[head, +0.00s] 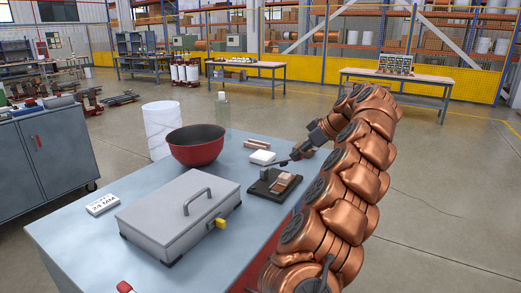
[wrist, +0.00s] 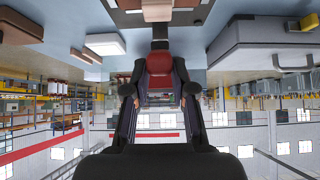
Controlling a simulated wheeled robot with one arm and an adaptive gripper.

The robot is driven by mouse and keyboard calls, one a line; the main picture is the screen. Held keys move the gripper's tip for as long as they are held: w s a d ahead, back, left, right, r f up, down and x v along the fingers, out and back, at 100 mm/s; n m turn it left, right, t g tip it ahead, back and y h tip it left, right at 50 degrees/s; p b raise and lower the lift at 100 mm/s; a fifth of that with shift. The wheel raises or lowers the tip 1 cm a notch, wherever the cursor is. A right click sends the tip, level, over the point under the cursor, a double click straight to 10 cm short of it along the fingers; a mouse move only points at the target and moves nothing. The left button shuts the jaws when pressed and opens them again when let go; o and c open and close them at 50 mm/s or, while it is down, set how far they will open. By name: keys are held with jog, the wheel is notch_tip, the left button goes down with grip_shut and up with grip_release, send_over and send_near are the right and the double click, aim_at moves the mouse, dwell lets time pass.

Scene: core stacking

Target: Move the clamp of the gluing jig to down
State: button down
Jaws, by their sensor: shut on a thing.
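The gluing jig (head: 262,190) stands on the blue-grey table, a dark base with brownish blocks on it. Its clamp has a dark lever (head: 277,163) that reaches from the jig toward my gripper (head: 298,154), just beyond the jig. In the wrist view, which is upside down, the red clamp handle (wrist: 159,62) sits between the two fingertips of my gripper (wrist: 158,78), and the fingers are shut on it. A tan block (wrist: 157,9) of the jig shows at the top edge there. My arm's links pass at the right in the head view, and the fingertips are small there.
A white box (head: 262,157) lies close behind the jig, with a brownish block (head: 257,144) beyond it. A grey case (head: 180,214) with a handle stands left of the jig. A red bowl (head: 196,150) and a labelled white block (head: 103,204) are further left on the table.

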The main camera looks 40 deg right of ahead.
jog(key=shift+s+d+f, duration=0.1)
jog(key=shift+s+f, duration=0.15)
jog(key=shift+f, duration=0.05)
jog(key=shift+s+d+f+b, duration=0.1)
jog(key=shift+s+f+b, duration=0.2)
jog(key=shift+f+b, duration=0.4)
jog(key=shift+s+d+f+b, duration=0.1)
jog(key=shift+s+f+b, duration=0.15)
jog(key=shift+f+b, duration=0.4)
jog(key=shift+s+d+f+b, duration=0.1)
jog(key=shift+s+f+b, duration=0.2)
jog(key=shift+f+b, duration=0.4)
jog(key=shift+f+b, duration=0.25)
jog(key=shift+b, duration=0.05)
jog(key=c, duration=0.9)
grip_release()
jog(key=shift+s+r, duration=0.1)
jog(key=shift+r, duration=0.05)
